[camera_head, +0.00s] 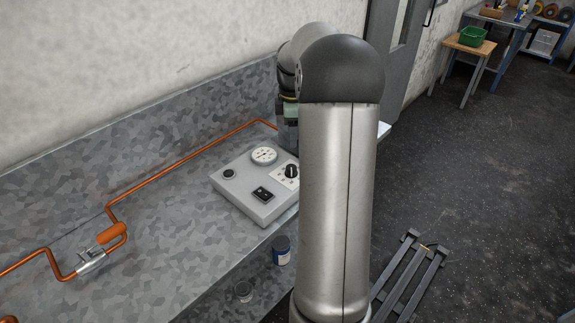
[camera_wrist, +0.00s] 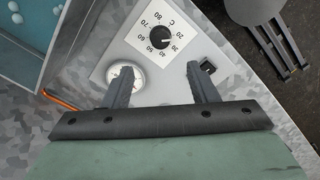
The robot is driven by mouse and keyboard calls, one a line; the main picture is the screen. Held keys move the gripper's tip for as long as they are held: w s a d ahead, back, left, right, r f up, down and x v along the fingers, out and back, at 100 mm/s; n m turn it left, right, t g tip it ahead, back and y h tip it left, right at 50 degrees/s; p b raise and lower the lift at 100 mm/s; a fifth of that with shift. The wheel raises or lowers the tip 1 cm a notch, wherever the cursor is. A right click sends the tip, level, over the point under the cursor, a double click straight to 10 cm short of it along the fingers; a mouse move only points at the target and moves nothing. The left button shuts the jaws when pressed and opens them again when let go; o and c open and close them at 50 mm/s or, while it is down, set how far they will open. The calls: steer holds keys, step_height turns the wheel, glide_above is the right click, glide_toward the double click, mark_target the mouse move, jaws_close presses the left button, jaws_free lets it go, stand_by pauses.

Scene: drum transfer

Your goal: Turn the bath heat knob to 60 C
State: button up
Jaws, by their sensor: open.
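The bath heat knob (camera_wrist: 164,41) is black and round, on a white dial plate (camera_wrist: 138,50) marked in tens of degrees C, with 60 among the numbers. I cannot read its pointer for sure. In the head view the knob (camera_head: 292,171) sits at the right of a grey control box (camera_head: 245,204), partly cut off by my arm. My gripper (camera_wrist: 163,78) is open and empty. In the wrist view its two fingers stand wide apart, just below the knob in the picture, with the knob between their lines. My fingers are hidden in the head view.
The box also carries a round gauge (camera_head: 264,156), a black switch (camera_head: 263,194) and a dark button (camera_head: 229,174). A copper pipe (camera_head: 180,168) runs along the bench behind. Two small jars (camera_head: 281,252) stand in front. A teal surface with pale spots (camera_wrist: 22,32) lies at upper left.

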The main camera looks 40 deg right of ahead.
mark_target(291, 167)
step_height(291, 167, down, 13)
steer(key=shift+a+r+p, duration=0.1)
steer(key=shift+r+p, duration=0.05)
steer(key=shift+p, duration=0.6)
steer(key=c, duration=1)
